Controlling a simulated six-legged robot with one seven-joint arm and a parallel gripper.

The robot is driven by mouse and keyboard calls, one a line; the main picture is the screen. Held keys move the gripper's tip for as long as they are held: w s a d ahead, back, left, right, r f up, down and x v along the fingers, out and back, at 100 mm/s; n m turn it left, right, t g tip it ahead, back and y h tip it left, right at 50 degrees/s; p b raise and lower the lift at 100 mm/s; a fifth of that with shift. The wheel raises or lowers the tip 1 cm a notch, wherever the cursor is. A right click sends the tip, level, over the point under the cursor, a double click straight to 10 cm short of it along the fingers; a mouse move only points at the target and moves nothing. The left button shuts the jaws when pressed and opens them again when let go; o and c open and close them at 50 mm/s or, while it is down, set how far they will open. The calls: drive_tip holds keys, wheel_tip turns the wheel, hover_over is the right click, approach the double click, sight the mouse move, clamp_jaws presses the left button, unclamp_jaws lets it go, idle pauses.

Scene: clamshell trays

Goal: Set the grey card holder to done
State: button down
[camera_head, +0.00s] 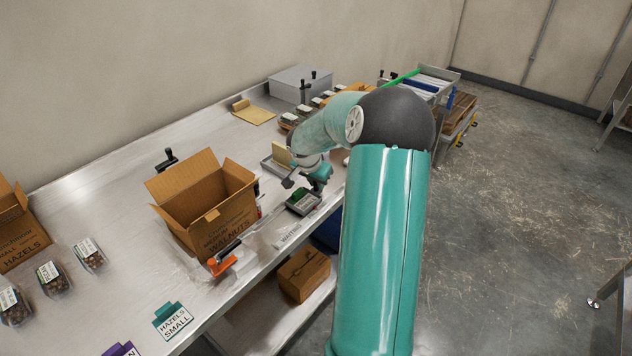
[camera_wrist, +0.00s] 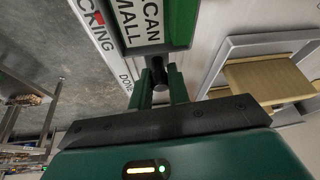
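The grey card holder (camera_head: 303,203) lies near the table's front edge, right of the walnuts carton. It holds a green card (camera_wrist: 181,22) with a white label, partly cut off, reading "CAN SMALL". A dark round knob (camera_wrist: 157,72) sticks out at the holder's end. My gripper (camera_wrist: 160,88) has its two green fingers on either side of this knob and looks shut on it. In the head view my gripper (camera_head: 318,182) is just above the holder.
An open walnuts carton (camera_head: 208,212) stands to the left, with an orange-and-black tool (camera_head: 222,264) before it. A shallow metal tray (camera_head: 272,171) with a tan block (camera_wrist: 266,78) is close beside my gripper. Clamshell trays (camera_head: 48,277) sit far left.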

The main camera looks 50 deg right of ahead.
drive_tip(key=d, duration=0.7)
drive_tip(key=w+d, duration=0.1)
drive_tip(key=d, duration=0.2)
drive_tip(key=shift+d, duration=0.3)
drive_tip(key=shift+d+r, duration=0.15)
drive_tip(key=shift+d, duration=0.25)
drive_tip(key=c, duration=1.4)
unclamp_jaws()
drive_tip(key=shift+d, duration=0.15)
drive_tip(key=shift+o, duration=0.3)
drive_tip(key=shift+a+r, duration=0.3)
drive_tip(key=v, duration=1.3)
